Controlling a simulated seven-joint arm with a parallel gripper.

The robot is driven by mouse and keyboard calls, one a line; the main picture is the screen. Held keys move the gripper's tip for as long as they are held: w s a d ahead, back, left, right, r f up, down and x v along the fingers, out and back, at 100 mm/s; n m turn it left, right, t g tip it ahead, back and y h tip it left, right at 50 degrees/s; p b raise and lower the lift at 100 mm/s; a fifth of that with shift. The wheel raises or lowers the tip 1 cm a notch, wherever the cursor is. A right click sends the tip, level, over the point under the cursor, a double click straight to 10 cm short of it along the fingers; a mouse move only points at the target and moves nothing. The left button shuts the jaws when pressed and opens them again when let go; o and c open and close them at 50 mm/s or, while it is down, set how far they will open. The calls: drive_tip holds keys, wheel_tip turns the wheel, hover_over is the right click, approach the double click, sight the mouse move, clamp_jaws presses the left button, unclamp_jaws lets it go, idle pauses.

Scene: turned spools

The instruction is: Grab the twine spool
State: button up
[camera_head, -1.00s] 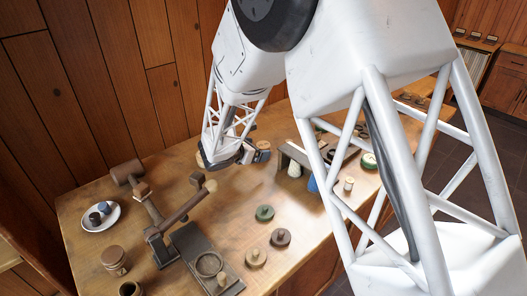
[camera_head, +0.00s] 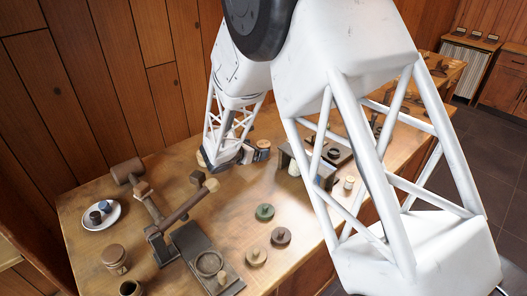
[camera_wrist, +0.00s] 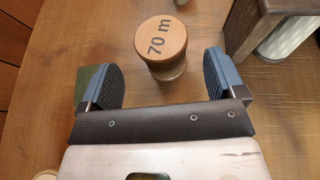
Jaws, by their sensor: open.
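A wooden spool marked "70 m" (camera_wrist: 162,40) stands upright on the table in the wrist view, with a pale round top and a darker brown body below it. Whether twine is wound on it is hard to tell. My gripper (camera_wrist: 160,72) is open, with its two blue-grey fingers apart. The spool is between and slightly ahead of the fingertips, with gaps on both sides, and nothing is held. In the head view my gripper (camera_head: 247,152) is low over the far part of the table, and what looks like the same spool (camera_head: 263,144) shows beside it.
A small wooden stand (camera_wrist: 255,22) is close to the right finger, with a white cylinder (camera_wrist: 290,38) under it. Green (camera_head: 264,211) and brown (camera_head: 281,236) knobbed discs lie nearer. A lathe-like wooden device (camera_head: 170,215) and a white plate (camera_head: 101,214) are at left.

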sight(264, 147)
drive_tip(key=shift+w, duration=0.1)
drive_tip(key=shift+x, duration=2.6)
drive_tip(key=shift+d, duration=0.15)
drive_tip(key=c, duration=1)
drive_tip(key=shift+c, duration=0.2)
drive_tip(key=shift+r, duration=5.05)
